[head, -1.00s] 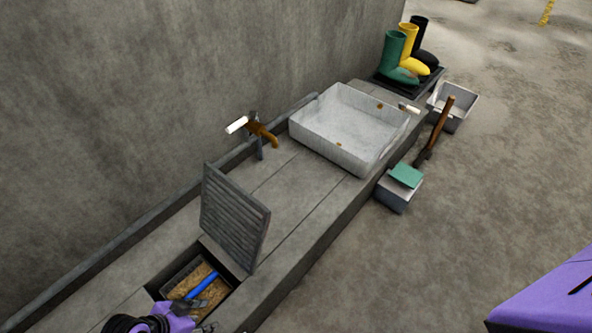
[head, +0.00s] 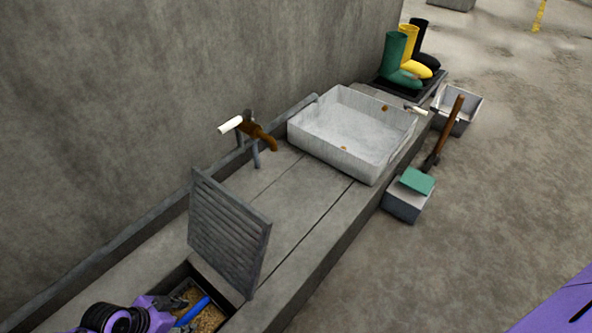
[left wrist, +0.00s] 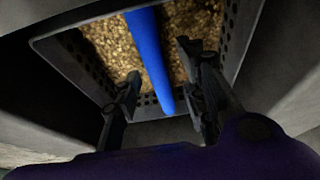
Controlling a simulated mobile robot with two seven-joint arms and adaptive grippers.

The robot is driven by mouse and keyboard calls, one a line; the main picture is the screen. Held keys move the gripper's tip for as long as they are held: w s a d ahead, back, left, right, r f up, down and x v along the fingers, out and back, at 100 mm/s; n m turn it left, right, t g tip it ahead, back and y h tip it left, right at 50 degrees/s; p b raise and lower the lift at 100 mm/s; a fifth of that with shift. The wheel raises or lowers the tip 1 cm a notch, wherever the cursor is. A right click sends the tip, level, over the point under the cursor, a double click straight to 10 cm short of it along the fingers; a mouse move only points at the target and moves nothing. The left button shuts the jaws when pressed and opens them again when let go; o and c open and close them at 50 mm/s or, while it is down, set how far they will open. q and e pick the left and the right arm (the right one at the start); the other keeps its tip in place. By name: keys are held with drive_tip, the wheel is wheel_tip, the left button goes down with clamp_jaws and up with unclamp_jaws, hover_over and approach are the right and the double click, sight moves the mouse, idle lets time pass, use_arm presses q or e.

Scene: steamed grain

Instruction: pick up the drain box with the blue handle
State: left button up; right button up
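The drain box (left wrist: 86,62) is a dark perforated box of tan grain (head: 208,318), set in the opening of the concrete ledge. Its blue handle (head: 193,311) runs across the top; it also shows in the left wrist view (left wrist: 149,45). My left gripper (head: 180,302) is over the box at the bottom left. In the left wrist view its two fingers (left wrist: 158,63) are apart, one on either side of the handle, with gaps visible; I see no clear contact. My right gripper is out of view.
A slatted grate (head: 228,235) stands raised beside the opening. A tap (head: 255,133) and a white basin (head: 350,135) are farther along the ledge. A grey box (head: 405,205) with a green top, a wooden-handled tool (head: 447,130) and boots (head: 395,60) are beyond.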

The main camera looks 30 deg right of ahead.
use_arm(q)
drive_tip(key=shift+x, duration=0.9)
drive_tip(key=shift+s, duration=0.1)
drive_tip(key=shift+c, duration=0.3)
clamp_jaws()
drive_tip(key=shift+d+r, duration=0.1)
drive_tip(key=shift+r, duration=0.05)
